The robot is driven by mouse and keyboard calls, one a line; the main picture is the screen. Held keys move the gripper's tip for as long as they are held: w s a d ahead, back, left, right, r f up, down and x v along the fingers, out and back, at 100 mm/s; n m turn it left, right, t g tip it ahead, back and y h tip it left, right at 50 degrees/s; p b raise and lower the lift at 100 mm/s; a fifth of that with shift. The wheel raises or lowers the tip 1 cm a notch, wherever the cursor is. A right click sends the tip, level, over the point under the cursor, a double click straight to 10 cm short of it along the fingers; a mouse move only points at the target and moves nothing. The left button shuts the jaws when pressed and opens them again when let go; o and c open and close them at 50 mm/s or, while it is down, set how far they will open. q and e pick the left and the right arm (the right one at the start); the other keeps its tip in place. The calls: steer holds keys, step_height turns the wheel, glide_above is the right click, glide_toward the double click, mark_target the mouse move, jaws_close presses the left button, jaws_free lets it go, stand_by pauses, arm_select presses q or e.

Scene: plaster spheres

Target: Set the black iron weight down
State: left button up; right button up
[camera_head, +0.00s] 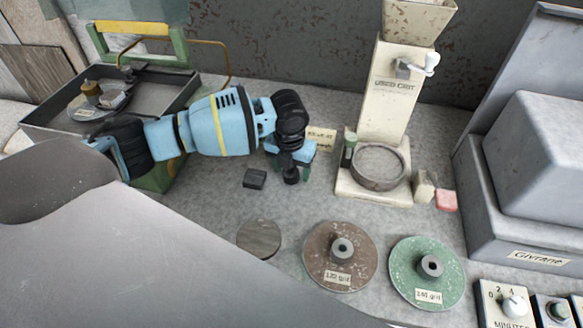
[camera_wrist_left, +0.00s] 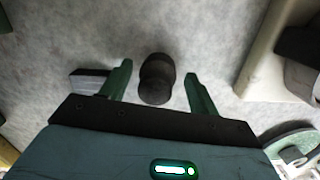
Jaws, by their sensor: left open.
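The black iron weight (camera_head: 291,174) appears to stand upright on the grey bench, below the black wrist of my left arm in the head view. In the left wrist view the weight (camera_wrist_left: 156,82) lies between the two green fingers, with a visible gap on each side. My left gripper (camera_wrist_left: 161,80) is open around it, not touching it as far as I can see. In the head view the left gripper (camera_head: 291,170) is partly hidden behind its own wrist. My right gripper is not in view.
A small dark block (camera_head: 255,179) lies just left of the weight. A round dark disc (camera_head: 259,238), a brown grit disc (camera_head: 320,267) and a green grit disc (camera_head: 408,264) lie nearer. A cream stand (camera_head: 345,183) is at right, a grey tray (camera_head: 50,132) at left.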

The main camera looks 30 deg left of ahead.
arm_select(q)
step_height(320, 180, up, 12)
steer(key=s, duration=0.1)
steer(key=shift+p, duration=0.35)
steer(key=shift+d, duration=0.1)
stand_by(0.5)
